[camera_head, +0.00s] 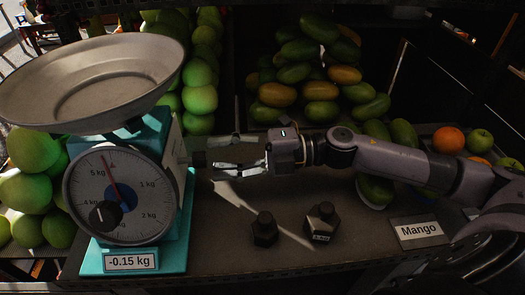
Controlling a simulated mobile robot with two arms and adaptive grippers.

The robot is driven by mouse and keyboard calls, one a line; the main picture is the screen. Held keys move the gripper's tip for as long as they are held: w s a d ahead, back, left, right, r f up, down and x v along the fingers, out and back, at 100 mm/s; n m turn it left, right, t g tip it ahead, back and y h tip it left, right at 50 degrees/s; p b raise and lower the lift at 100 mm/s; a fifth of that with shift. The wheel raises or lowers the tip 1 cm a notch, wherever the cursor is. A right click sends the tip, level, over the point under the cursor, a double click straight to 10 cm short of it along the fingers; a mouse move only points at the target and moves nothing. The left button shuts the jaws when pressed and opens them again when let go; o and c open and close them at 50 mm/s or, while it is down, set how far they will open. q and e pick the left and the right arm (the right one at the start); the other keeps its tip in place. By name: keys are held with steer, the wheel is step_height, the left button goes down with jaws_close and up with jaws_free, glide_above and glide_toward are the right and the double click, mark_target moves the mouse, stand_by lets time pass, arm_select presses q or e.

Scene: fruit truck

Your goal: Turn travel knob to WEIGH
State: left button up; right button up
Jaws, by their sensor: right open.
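A teal weighing scale (184,225) with a large metal pan (95,75) stands at the left. Its round white dial (140,190) faces me, with a red needle pointing up and left of centre. A black knob (104,214) with a light mark sits on the lower left of the dial. A small dark part (199,158) sticks out of the scale's right side; I cannot tell which of the two is the travel knob. My right gripper (214,156) is open, its fingers pointing left close to this side part. I cannot tell whether they touch it. My left gripper is not in view.
A display (130,262) on the scale's base reads -0.15 kg. Two dark weights (265,229) (321,221) stand on the counter below my right arm. A Mango sign (418,232) is at the right. Mangoes (320,90) and green fruit (199,98) are piled behind.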

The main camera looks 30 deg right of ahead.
steer(key=v, duration=0.9)
stand_by(0.3)
steer(key=shift+r, duration=0.15)
stand_by(0.4)
